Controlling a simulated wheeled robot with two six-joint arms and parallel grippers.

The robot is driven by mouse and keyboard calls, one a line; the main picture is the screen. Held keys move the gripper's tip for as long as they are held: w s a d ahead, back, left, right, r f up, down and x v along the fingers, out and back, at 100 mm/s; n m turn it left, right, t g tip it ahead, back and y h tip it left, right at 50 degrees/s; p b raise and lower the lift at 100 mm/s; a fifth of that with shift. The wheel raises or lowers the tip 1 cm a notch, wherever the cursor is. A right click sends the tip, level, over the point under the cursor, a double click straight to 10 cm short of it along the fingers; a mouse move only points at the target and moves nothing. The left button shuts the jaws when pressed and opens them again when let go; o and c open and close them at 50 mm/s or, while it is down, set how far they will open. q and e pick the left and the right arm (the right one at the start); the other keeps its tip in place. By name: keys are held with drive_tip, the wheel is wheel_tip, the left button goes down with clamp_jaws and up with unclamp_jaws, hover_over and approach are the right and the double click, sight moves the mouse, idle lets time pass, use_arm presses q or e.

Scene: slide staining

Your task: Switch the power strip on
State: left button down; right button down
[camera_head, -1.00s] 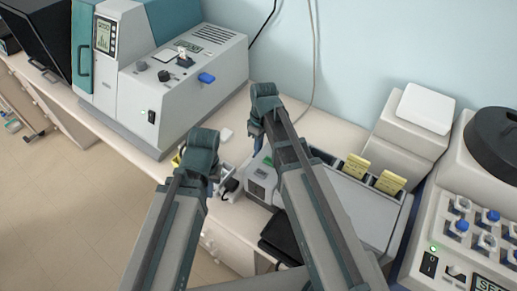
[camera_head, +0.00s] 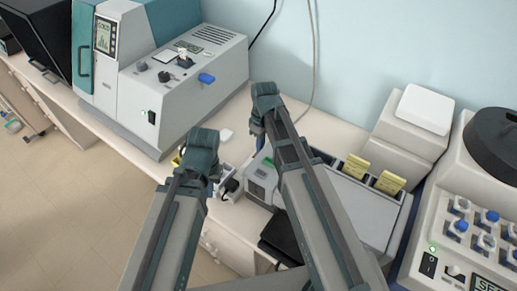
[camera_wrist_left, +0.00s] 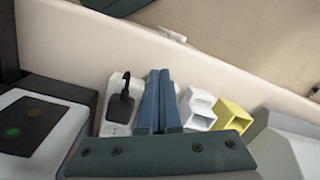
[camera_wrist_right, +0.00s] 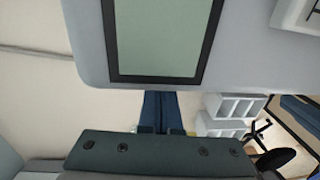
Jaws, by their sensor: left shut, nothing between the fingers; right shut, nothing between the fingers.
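The white power strip (camera_wrist_left: 116,128) is left of my left gripper's fingers in the left wrist view, with a black plug and cord (camera_wrist_left: 121,103) on it. Its switch cannot be made out. In the head view the plug (camera_head: 232,186) shows just right of my left wrist, which hides much of the strip. My left gripper (camera_wrist_left: 160,74) is shut and empty, with its fingers close beside the strip; contact cannot be told. My right gripper (camera_wrist_right: 160,98) is shut and empty; in the head view it is over the bench behind the grey-white device.
White open holders (camera_wrist_left: 199,108) and a yellow one (camera_wrist_left: 233,115) stand right of the left fingers. A grey-white device with a green button (camera_head: 260,172) stands right of the plug. A large instrument (camera_head: 180,85) is at the back left. Free bench lies by the wall.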

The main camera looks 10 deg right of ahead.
use_arm(q)
drive_tip(key=shift+r, duration=0.1)
idle(0.3)
